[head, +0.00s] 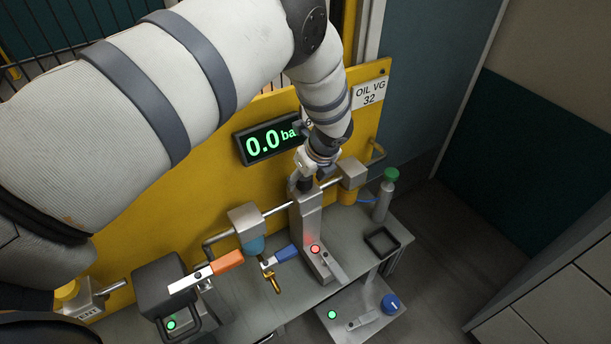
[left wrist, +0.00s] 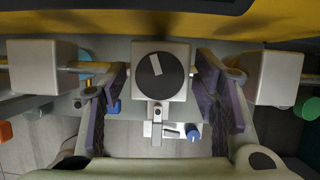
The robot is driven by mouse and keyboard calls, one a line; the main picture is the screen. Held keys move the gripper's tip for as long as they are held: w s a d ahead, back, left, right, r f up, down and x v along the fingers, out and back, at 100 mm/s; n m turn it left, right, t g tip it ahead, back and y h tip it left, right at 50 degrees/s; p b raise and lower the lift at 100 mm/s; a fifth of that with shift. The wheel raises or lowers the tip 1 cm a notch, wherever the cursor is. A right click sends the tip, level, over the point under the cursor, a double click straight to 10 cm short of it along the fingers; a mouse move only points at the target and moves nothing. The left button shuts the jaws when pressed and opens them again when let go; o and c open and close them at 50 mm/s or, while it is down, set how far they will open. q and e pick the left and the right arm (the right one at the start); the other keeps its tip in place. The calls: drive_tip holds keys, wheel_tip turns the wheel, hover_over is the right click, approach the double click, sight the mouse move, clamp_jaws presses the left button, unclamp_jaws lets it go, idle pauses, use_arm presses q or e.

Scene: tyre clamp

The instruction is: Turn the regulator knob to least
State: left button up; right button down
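A round black knob (left wrist: 156,78) with a white mark sits on the end of a grey block in the left wrist view. The mark lies from its middle toward the top, tilted slightly left. In the head view this block is the upright grey column (head: 307,215); the knob there is mostly hidden by my gripper. My left gripper (head: 308,172) is at the column's top. Its two dark fingers (left wrist: 160,97) are spread on either side of the knob, with gaps to both sides. The display (head: 270,141) reads 0.0 bar. My right gripper is not in view.
A horizontal rod with grey blocks (head: 246,220) (head: 352,172) flanks the column. An orange-handled lever (head: 227,262), a blue-handled valve (head: 286,253) and a green-capped bottle (head: 385,195) stand nearby. A blue dial (head: 390,304) sits on the lower plate. The floor at right is clear.

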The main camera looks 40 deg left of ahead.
use_arm(q)
drive_tip(key=v, duration=1.2)
drive_tip(key=shift+s, duration=0.1)
drive_tip(key=s+d+f+n+g+h+p, duration=0.1)
drive_tip(key=s+d+f+n+h+p, duration=0.25)
drive_tip(key=s, duration=0.55)
drive_tip(key=s+d+f+n+g, duration=0.2)
drive_tip(key=s+f+n, duration=0.2)
drive_tip(key=s+f, duration=0.4)
drive_tip(key=s+r+n+p, duration=0.1)
drive_tip(key=s+n+p, duration=0.1)
drive_tip(key=s+n, duration=0.5)
drive_tip(key=s+r+n+p, duration=0.1)
drive_tip(key=s+n, duration=0.7)
drive_tip(key=s, duration=1.2)
drive_tip(key=shift+r+g+h+p, duration=0.3)
drive_tip(key=shift+g+h+p, duration=0.05)
drive_tip(key=shift+g, duration=0.05)
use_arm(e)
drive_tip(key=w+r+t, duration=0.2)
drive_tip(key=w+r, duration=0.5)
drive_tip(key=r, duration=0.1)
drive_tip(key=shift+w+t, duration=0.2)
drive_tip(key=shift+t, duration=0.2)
